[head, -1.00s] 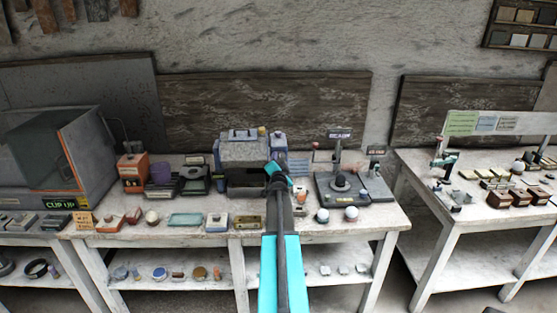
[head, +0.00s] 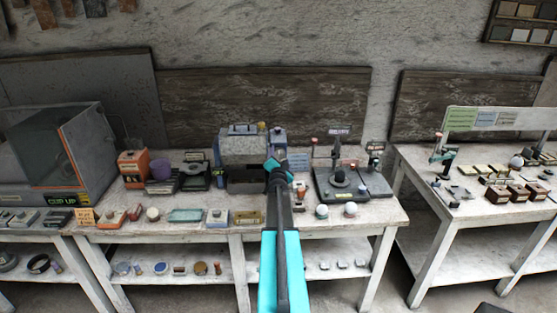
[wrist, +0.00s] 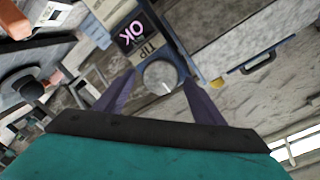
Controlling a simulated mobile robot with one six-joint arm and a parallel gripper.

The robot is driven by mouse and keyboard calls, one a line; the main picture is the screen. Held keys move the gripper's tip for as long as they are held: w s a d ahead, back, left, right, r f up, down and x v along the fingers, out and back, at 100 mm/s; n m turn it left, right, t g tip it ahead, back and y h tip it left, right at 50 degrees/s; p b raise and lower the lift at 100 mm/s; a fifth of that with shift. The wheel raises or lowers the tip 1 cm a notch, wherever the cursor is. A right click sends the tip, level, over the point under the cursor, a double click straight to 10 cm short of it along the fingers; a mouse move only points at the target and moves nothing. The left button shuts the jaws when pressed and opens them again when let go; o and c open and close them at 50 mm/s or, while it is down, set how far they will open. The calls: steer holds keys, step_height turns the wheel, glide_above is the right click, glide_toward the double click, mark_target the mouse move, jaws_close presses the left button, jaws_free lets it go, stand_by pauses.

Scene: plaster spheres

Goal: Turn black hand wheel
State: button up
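My gripper (head: 276,163) is at the right side of a grey box-shaped machine (head: 243,152) on the middle bench. In the wrist view its two dark fingers (wrist: 160,84) are apart. A round grey knob (wrist: 160,75) with a pale mark shows between the fingertips; I cannot tell whether they touch it. A dark round part (head: 340,179) sits on a black stand to the right, and a similar dark disc (wrist: 28,84) shows at the left of the wrist view. I cannot tell for sure which part is the black hand wheel.
An orange device (head: 133,168) and a clear-fronted cabinet (head: 60,150) stand at left. Two pale spheres (head: 351,209) lie near the bench's front edge. A second bench (head: 455,205) stands at right beyond a gap.

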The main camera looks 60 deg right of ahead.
mark_target(279, 156)
steer(key=shift+a+f, duration=0.1)
steer(key=shift+a, duration=0.1)
steer(key=shift+a, duration=0.15)
steer(key=shift+b+v, duration=0.55)
steer(key=shift+v, duration=0.75)
steer(key=b+v, duration=0.2)
steer(key=v, duration=0.8)
steer(key=shift+s+a, duration=0.25)
steer(key=shift+s, duration=0.05)
